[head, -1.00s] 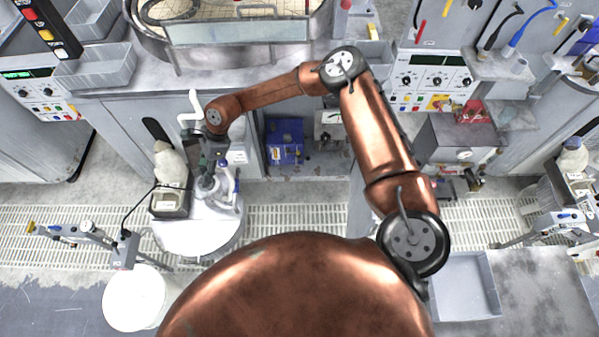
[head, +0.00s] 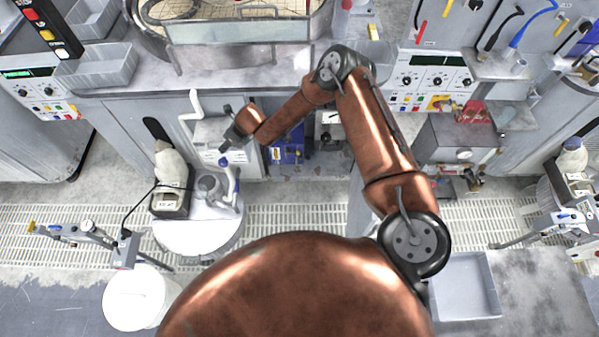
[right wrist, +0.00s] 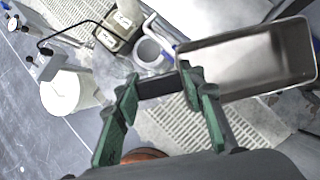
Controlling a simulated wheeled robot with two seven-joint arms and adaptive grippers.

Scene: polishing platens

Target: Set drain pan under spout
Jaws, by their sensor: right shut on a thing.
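The drain pan (right wrist: 250,62) is a shallow rectangular metal pan, at the upper right in the right wrist view, with its hollow inside showing. My right gripper (right wrist: 160,88) has green fingers shut on the dark handle (right wrist: 157,87) at the pan's near side. A white bent pipe (head: 190,106), possibly the spout, stands at the cabinet front, left of my gripper. My left gripper is not in view.
A round white stand (head: 200,236) bears a grey cup (head: 209,186) and a boxed bottle (head: 168,165) below the gripper. A white bucket (head: 135,298) stands at lower left. A blue box (head: 289,142) sits in the open cabinet bay. Grated floor lies around them.

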